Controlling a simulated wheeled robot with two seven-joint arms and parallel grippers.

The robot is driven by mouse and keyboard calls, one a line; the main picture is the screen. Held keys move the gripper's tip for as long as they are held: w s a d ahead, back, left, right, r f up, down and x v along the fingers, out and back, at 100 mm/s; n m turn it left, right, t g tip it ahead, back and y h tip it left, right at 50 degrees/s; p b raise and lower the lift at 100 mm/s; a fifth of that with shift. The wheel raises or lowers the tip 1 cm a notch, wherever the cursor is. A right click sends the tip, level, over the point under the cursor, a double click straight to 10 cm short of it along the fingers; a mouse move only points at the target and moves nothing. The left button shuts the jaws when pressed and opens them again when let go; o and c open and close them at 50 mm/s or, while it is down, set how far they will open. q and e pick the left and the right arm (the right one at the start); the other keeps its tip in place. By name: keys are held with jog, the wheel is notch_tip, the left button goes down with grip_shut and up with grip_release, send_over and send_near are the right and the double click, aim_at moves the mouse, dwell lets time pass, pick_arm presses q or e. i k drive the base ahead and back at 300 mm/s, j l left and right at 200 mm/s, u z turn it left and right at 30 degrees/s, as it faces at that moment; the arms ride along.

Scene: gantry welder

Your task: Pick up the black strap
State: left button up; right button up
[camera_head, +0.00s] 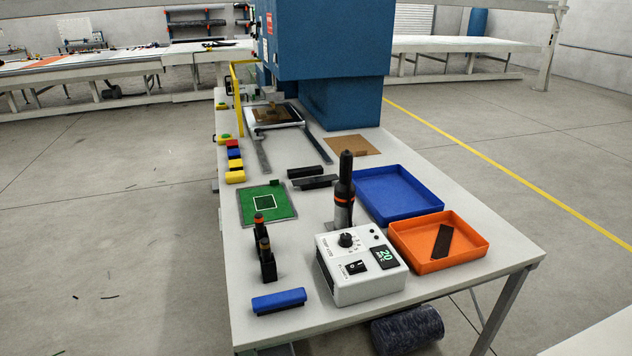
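A flat black strip that looks like the black strap (442,241) lies in the orange tray (464,261) at the right front of the white table. It lies at a slant on the tray floor, with nothing over it. Neither of my grippers shows in the head view.
A blue tray (398,214) stands behind the orange one. A white control box (358,283) and an upright black tool (345,185) stand left of the trays. Dark bars (312,171), a green mat (282,205) and a blue-topped block (279,299) lie further left. A blue machine (330,45) fills the back.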

aim_at(330, 176)
jog(key=i+j+z, duration=0.2)
jog(key=j+z, duration=0.3)
jog(key=j, duration=0.7)
jog(key=j+z, duration=0.5)
jog(key=j, duration=0.75)
